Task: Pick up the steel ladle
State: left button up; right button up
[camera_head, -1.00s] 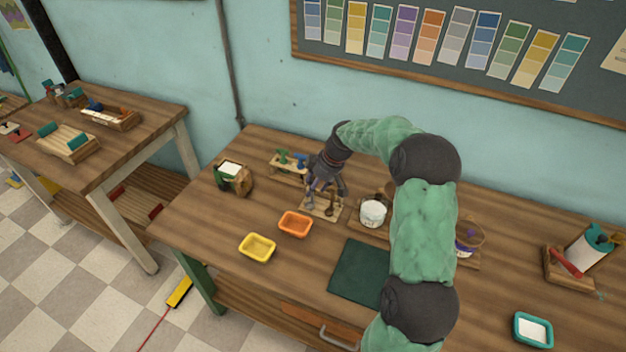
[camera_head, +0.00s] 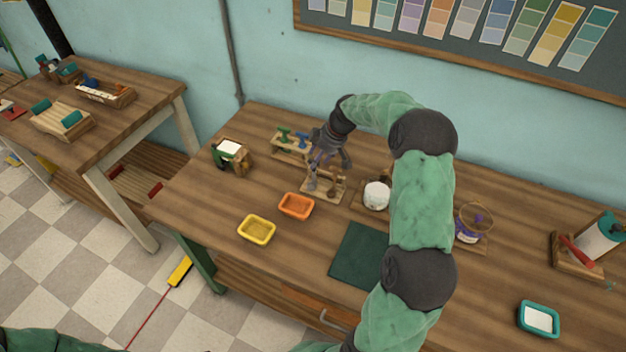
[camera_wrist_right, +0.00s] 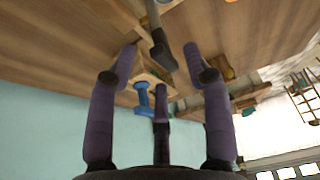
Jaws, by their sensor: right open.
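A small wooden rack (camera_head: 322,196) stands on the workbench and holds upright utensils. A grey metal-looking one, apparently the steel ladle (camera_head: 312,181), is at its left, with a brown one (camera_head: 335,187) at its right. My right gripper (camera_head: 325,162) is open just behind and above the rack and partly hides it. In the right wrist view the open fingers (camera_wrist_right: 160,62) spread on both sides of a dark grey utensil end (camera_wrist_right: 163,52), probably the ladle; contact cannot be told. My left gripper is out of view.
A stand with green and blue pieces (camera_head: 291,143) is close behind the gripper. A white tub (camera_head: 376,195) is right of the rack. Orange (camera_head: 296,205) and yellow (camera_head: 257,229) trays and a dark green mat (camera_head: 358,256) lie in front. Bare wood lies left of the rack.

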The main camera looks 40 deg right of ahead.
jog(key=b+x, duration=0.1)
jog(key=x, duration=0.2)
jog(key=shift+w+f, duration=0.1)
jog(key=shift+f, duration=0.3)
jog(key=shift+a, duration=0.1)
grip_shut()
jog(key=shift+r, duration=0.2)
